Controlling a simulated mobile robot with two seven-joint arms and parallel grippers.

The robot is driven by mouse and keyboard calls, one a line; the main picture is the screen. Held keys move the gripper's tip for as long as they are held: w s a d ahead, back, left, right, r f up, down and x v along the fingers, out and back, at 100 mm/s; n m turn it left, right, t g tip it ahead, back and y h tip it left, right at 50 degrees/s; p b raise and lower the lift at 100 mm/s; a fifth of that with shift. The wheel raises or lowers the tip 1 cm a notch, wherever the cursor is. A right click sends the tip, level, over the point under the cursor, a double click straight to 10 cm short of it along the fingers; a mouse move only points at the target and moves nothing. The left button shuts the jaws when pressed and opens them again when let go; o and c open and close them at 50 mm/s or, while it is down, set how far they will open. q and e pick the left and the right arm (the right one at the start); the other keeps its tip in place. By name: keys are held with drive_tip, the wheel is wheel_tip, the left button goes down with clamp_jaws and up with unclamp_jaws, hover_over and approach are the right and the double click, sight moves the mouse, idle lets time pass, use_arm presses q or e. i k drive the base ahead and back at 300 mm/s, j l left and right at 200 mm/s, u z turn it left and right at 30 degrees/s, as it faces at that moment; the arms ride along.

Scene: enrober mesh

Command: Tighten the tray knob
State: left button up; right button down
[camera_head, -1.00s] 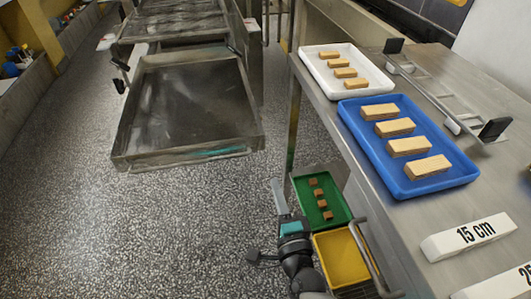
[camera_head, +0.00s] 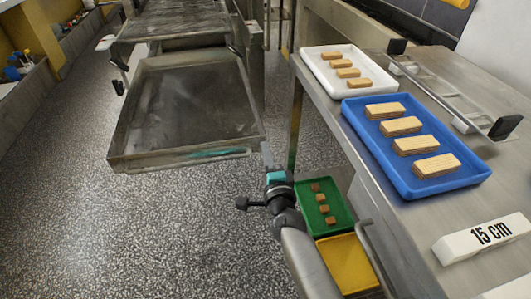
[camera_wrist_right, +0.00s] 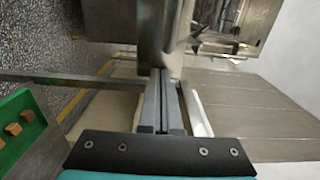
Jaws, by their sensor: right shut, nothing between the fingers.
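The steel tray (camera_head: 180,158) juts out from the machine at upper left in the head view. I cannot tell for certain which is the tray knob. My right gripper (camera_head: 266,150) is close to the tray's front right corner, pointing away from me. In the right wrist view its two grey fingers (camera_wrist_right: 163,78) lie together, shut and empty, with steel machine parts beyond. I cannot tell how far off these are. My left gripper is out of view.
The steel table (camera_head: 420,225) at the right bears a blue tray (camera_head: 480,178) and a white tray (camera_head: 312,66) with wafer bars. A green bin (camera_head: 343,218) and a yellow bin (camera_head: 345,262) stand close to my right arm. The speckled floor at the left is clear.

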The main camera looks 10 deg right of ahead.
sight(119, 87)
drive_tip(key=i, duration=1.1)
